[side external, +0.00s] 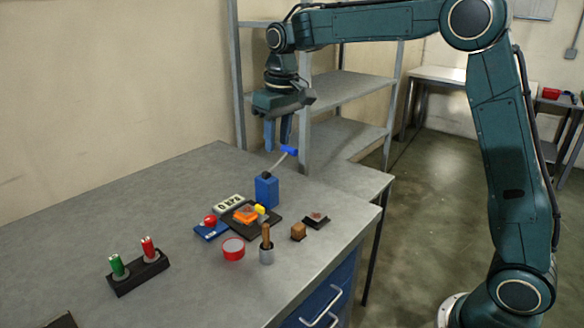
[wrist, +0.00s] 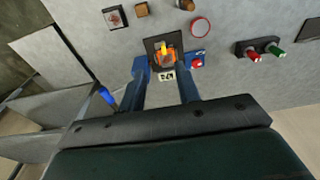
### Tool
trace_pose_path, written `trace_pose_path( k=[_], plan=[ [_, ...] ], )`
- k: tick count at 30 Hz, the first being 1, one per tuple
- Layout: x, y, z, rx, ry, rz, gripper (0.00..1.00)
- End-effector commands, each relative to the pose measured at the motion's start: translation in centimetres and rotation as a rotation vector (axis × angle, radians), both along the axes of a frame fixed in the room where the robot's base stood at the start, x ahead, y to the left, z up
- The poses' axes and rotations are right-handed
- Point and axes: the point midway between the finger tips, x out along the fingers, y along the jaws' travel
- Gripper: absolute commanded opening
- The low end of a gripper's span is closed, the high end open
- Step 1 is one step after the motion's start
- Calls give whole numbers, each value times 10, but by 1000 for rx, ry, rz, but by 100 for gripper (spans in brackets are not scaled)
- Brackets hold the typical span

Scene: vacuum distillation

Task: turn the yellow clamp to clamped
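The yellow clamp (side external: 260,209) is a small yellow piece at the edge of an orange part (side external: 245,215) on a dark square base (side external: 254,229). In the wrist view the yellow clamp (wrist: 164,48) shows upright in the picture over the orange part, between my fingers but well beyond them. My gripper (side external: 279,148) is high above the bench, behind the clamp, with its blue fingers pointing down. The fingers are apart with nothing between them, as the wrist view (wrist: 162,70) also shows. Whether the clamp is turned to clamped cannot be told.
A blue box with a lever (side external: 267,190) stands between my gripper and the clamp. Around the base are a display (side external: 229,204), a red button on a blue plate (side external: 211,228), a red round container (side external: 233,249) and a wooden-handled tool (side external: 266,245).

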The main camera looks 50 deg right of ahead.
Motion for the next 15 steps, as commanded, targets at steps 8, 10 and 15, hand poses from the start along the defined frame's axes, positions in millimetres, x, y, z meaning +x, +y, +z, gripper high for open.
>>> trace_pose_path(
  k=[8,10,15],
  plan=[
    [49,0,-43,0,72,0,33],
    [57,0,-52,0,85,0,33],
    [69,0,-65,0,102,0,33]
  ],
)
